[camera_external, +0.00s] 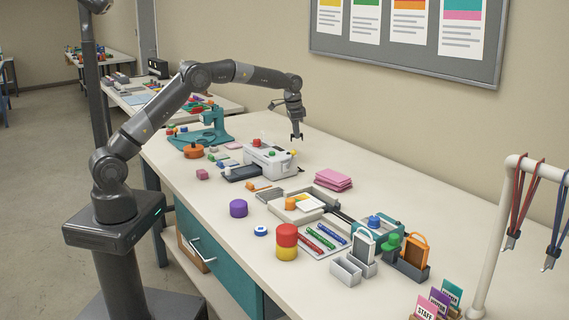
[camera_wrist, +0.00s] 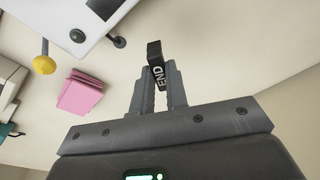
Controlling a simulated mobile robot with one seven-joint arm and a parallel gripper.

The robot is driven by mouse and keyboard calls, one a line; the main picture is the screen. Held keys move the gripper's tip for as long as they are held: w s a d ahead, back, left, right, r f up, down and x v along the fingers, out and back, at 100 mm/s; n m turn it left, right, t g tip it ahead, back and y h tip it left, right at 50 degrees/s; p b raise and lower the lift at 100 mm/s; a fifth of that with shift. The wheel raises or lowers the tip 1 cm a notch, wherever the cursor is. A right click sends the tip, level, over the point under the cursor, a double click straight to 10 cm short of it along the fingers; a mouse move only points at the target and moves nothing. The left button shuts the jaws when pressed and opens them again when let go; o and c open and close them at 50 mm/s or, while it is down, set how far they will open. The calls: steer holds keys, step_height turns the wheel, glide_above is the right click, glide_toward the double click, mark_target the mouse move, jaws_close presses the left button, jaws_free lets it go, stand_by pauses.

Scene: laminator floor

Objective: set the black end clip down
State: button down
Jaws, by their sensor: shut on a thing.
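The black end clip (camera_wrist: 155,56) is in my gripper in the wrist view. It is a small dark block with white lettering that reads END. My gripper (camera_wrist: 160,88) is shut on it, with one finger on each side. In the external view my gripper (camera_external: 296,136) hangs above the back part of the bench, behind and right of the white laminator (camera_external: 285,167). The clip is too small to make out clearly there. In the wrist view the bench top around the clip is bare.
A stack of pink sheets (camera_external: 333,180) lies right of the laminator and also shows in the wrist view (camera_wrist: 80,92). The laminator's yellow knob (camera_wrist: 44,64) sticks out beside the stack. The bench (camera_external: 385,190) is clear toward the wall. A noticeboard (camera_external: 400,40) hangs above.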

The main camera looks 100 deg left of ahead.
steer(key=w+d+n, duration=0.2)
steer(key=w+d, duration=0.1)
steer(key=d, duration=0.4)
steer(key=w+d+n, duration=0.3)
steer(key=w+d, duration=0.1)
steer(key=d, duration=0.3)
steer(key=a+f, duration=0.2)
steer(key=a, duration=0.1)
steer(key=s+a+f, duration=0.1)
steer(key=a+f, duration=0.1)
steer(key=a, duration=0.2)
steer(key=a+f, duration=0.2)
steer(key=a, duration=0.1)
steer(key=shift+s+a+f, duration=0.15)
steer(key=shift+a+f, duration=0.05)
steer(key=shift+a, duration=0.15)
steer(key=shift+f, duration=2)
steer(key=c, duration=1.4)
jaws_free()
steer(key=shift+f, duration=0.15)
steer(key=shift+c, duration=0.2)
step_height(320, 180, up, 12)
steer(key=shift+s+d, duration=0.4)
